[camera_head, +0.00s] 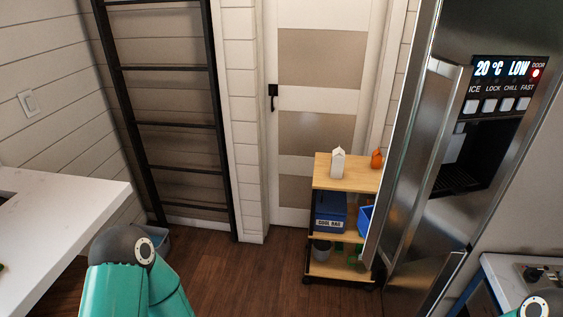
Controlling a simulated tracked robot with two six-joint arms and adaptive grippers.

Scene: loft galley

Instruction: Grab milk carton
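A small white milk carton (338,162) with a gabled top stands upright on the wooden top shelf of a cart (324,183) beside the fridge. My view is from some distance away, with floor between me and the cart. Teal parts of my arms show at the bottom left and the bottom right corner, but neither gripper is in the picture.
An orange item (377,159) stands right of the carton, near the fridge (401,200). Lower shelves hold a blue cool bag (331,212) and a grey pot (321,250). A white counter (70,215) is at left. Wooden floor (235,275) is clear in the middle.

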